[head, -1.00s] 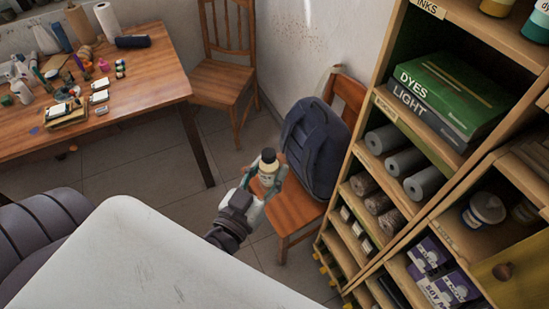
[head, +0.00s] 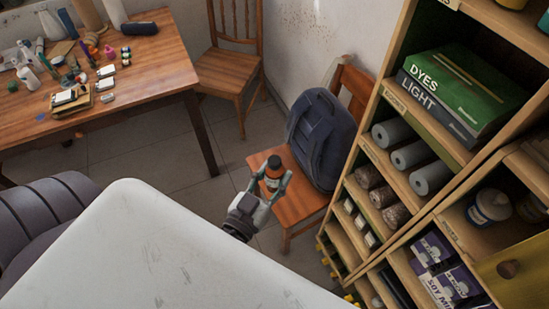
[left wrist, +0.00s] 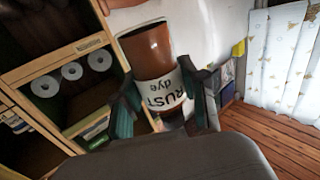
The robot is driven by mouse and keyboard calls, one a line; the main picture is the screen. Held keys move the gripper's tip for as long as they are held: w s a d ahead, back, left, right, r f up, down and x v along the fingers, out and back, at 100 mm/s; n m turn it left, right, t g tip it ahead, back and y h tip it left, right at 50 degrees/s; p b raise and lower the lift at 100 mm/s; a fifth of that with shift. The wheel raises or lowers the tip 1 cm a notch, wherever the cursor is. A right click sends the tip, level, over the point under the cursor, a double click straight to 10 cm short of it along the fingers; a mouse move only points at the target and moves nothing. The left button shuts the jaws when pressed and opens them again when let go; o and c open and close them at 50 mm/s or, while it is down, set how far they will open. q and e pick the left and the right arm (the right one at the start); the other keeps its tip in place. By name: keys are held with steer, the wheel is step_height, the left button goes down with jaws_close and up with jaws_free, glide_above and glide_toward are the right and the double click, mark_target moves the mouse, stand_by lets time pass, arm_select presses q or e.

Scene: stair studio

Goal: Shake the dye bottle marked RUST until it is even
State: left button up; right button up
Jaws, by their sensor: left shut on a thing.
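The RUST dye bottle (head: 273,173) is brown with a dark cap and a white label. My left gripper (head: 273,181) is shut on it, holding it in the air, in front of the chair seat in the head view. In the left wrist view the bottle (left wrist: 151,55) stands between the two fingers of the left gripper (left wrist: 166,98), and its label reads "RUST dye". The bottle is close to upright in the head view. How even the dye is inside cannot be told. My right gripper is not in view.
A wooden chair (head: 296,205) with a dark blue backpack (head: 322,135) stands just behind the bottle. A shelf unit (head: 392,105) with books and rolls fills the right. A cluttered wooden table (head: 150,75) is at the left. Bare floor (head: 150,160) lies between.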

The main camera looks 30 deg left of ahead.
mark_target(274, 163)
arm_select(q)
step_height(274, 163, up, 6)
steer(key=shift+f, duration=0.1)
steer(key=shift+s+d, duration=0.1)
steer(key=shift+s, duration=0.1)
step_height(274, 163, down, 9)
steer(key=shift+f, duration=0.15)
step_height(274, 163, up, 9)
steer(key=shift+w+r, duration=0.15)
steer(key=shift+r, duration=0.05)
step_height(274, 163, down, 9)
steer(key=shift+f, duration=0.2)
step_height(274, 163, up, 9)
steer(key=shift+r, duration=0.2)
step_height(274, 163, down, 9)
steer(key=shift+f, duration=0.2)
step_height(274, 163, up, 9)
steer(key=shift+r, duration=0.45)
steer(key=shift+f, duration=0.1)
